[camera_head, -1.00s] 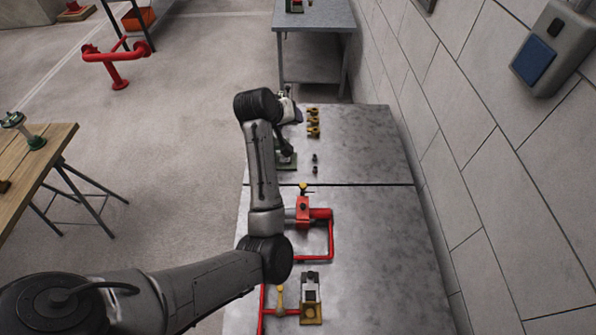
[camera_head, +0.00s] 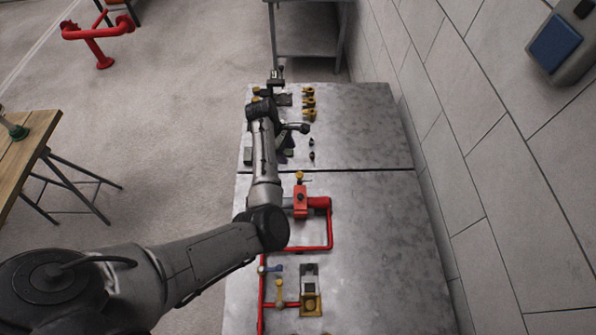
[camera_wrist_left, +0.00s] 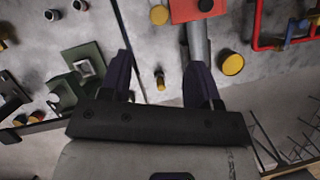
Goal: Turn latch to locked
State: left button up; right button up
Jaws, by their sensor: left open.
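No part is clearly recognisable as the latch. A green bracket fixture (camera_wrist_left: 75,88) lies left of the fingers in the wrist view. A yellow-based fixture with a grey and black upper part (camera_head: 311,303) stands on the near bench in the head view. My left gripper (camera_wrist_left: 162,65) is open, its two dark fingers apart with nothing gripped. A small brass and black fitting (camera_wrist_left: 160,80) shows between them, on the bench behind. In the head view my left forearm stretches over the far bench and partly hides what lies there. My right gripper is out of view.
A red valve block (camera_head: 301,202) with red piping (camera_head: 330,232) stands on the near bench. Several yellow fittings (camera_head: 309,103) line the far bench. A tiled wall (camera_head: 480,160) bounds the right side. The right half of the near bench (camera_head: 385,250) is clear.

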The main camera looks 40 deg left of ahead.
aim_at(299, 174)
pick_arm(q)
jog(key=x, duration=1.1)
jog(key=shift+f, duration=0.35)
jog(key=c, duration=0.9)
